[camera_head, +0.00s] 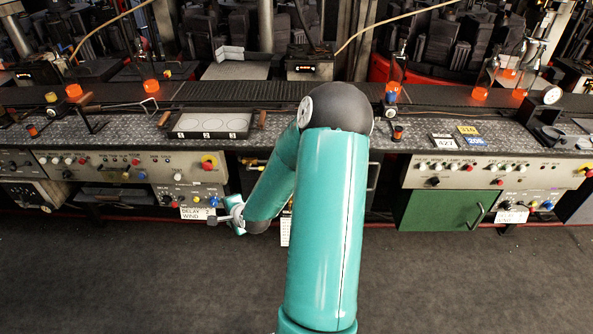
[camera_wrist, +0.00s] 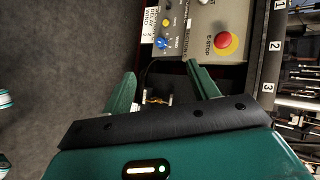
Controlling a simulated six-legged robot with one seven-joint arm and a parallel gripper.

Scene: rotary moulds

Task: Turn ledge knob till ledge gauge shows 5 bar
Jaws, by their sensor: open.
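I cannot tell which is the ledge gauge or ledge knob.
The left panel (camera_head: 100,178) carries several knobs and a red E-stop, which also shows in the wrist view (camera_wrist: 226,41). A tray with numbered plates (camera_head: 178,124) lies on the ledge. A green cabinet (camera_head: 432,211) stands at the right. The grey floor (camera_head: 110,280) in front is clear.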

